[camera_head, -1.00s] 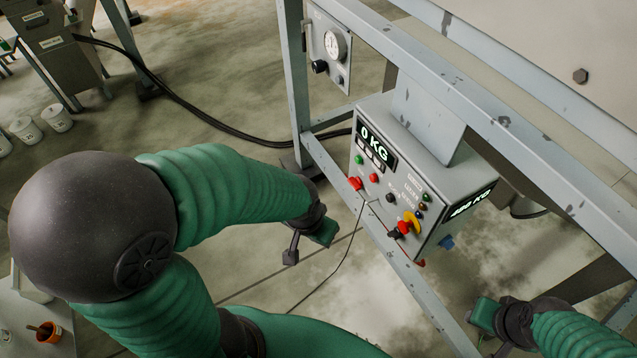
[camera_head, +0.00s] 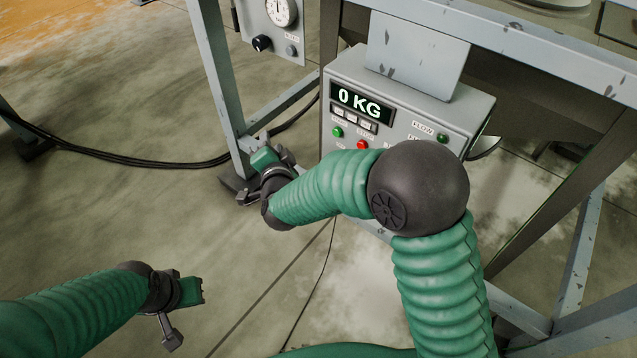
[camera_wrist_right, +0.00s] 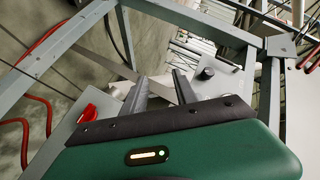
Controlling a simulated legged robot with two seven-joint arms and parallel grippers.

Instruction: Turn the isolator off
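The grey control box (camera_head: 400,95) hangs from the frame, its display reading 0 KG. My right arm crosses in front of its lower face. My right gripper (camera_head: 264,178) is left of the box, apart from it in the head view. In the right wrist view its two dark fingers (camera_wrist_right: 160,92) are spread, with nothing held between them. A red handle (camera_wrist_right: 88,113), possibly the isolator, shows on a grey panel left of the fingers. I cannot make it out in the head view. My left gripper (camera_head: 180,308) hangs low at the left; its finger opening is unclear.
A grey frame leg (camera_head: 219,80) stands behind my right gripper. A gauge panel (camera_head: 272,28) with a black knob is above. Green and red buttons (camera_head: 349,138) sit under the display. A black cable lies on the floor.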

